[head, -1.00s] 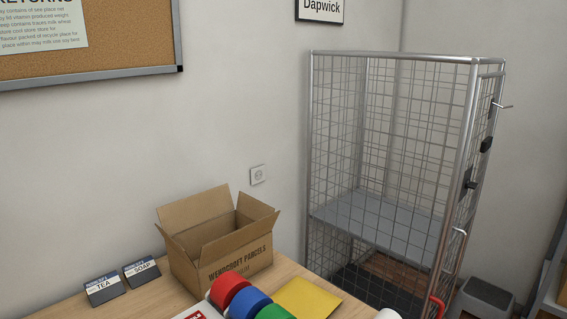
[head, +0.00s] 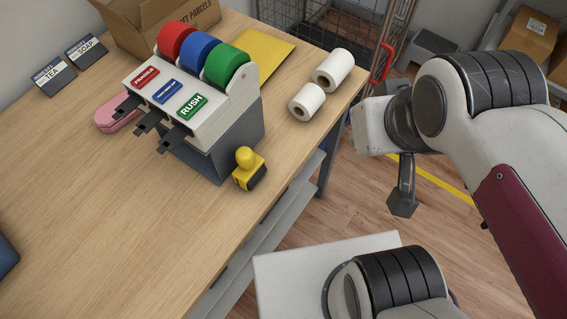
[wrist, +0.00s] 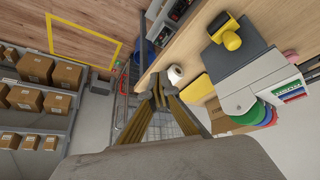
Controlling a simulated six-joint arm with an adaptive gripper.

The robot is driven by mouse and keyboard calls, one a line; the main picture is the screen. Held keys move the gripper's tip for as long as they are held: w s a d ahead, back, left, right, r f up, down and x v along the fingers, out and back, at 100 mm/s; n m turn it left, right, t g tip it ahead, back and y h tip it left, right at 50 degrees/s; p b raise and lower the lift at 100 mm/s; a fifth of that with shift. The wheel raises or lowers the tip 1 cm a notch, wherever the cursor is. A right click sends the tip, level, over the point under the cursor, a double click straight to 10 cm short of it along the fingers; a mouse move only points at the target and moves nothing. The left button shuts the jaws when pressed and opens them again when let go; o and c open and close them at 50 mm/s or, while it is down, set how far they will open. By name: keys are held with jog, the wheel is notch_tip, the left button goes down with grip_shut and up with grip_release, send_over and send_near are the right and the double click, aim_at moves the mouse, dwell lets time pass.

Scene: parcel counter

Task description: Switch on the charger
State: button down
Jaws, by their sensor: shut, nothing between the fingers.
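I cannot make out a charger or its switch for sure in either view. In the wrist view, dark boxy items with red parts (wrist: 180,9) sit beside the counter's edge, too small to tell what they are. My gripper (wrist: 158,88) shows in the wrist view with its fingers together and nothing between them. It is near the white paper rolls in that picture, and I cannot tell the distance. In the head view my arm's end hangs at the right, beyond the counter's front edge.
The wooden counter (head: 110,165) holds a tape dispenser (head: 205,125), a yellow-handled stamp (head: 249,170), white rolls (head: 334,69), a yellow envelope (head: 262,52) and an open carton (head: 150,25). A wire cage (head: 300,12) stands behind. The wrist view shows shelves of parcels (wrist: 37,68).

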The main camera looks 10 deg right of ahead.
jog(key=w+d+f+g, duration=0.1)
jog(key=d+f+g, duration=0.3)
jog(key=f, duration=0.5)
jog(key=w+d+f+g+h, duration=0.1)
jog(key=w+d+f, duration=0.1)
jog(key=d+f, duration=0.6)
jog(key=w+d+f+g, duration=0.1)
jog(key=d+f+g, duration=0.25)
jog(key=f, duration=0.75)
notch_tip(320, 180, down, 21)
jog(key=d+n+t+y, duration=0.2)
jog(key=n, duration=0.1)
jog(key=a+f+n+t+y, duration=0.3)
jog(key=a+f+t+y, duration=0.15)
jog(key=a+f, duration=0.8)
jog(key=w+a+r+n+t+y, duration=0.3)
jog(key=w+a+r+t, duration=0.3)
jog(key=w+r, duration=0.4)
jog(key=shift+a+y, duration=0.35)
jog(key=shift+y, duration=0.3)
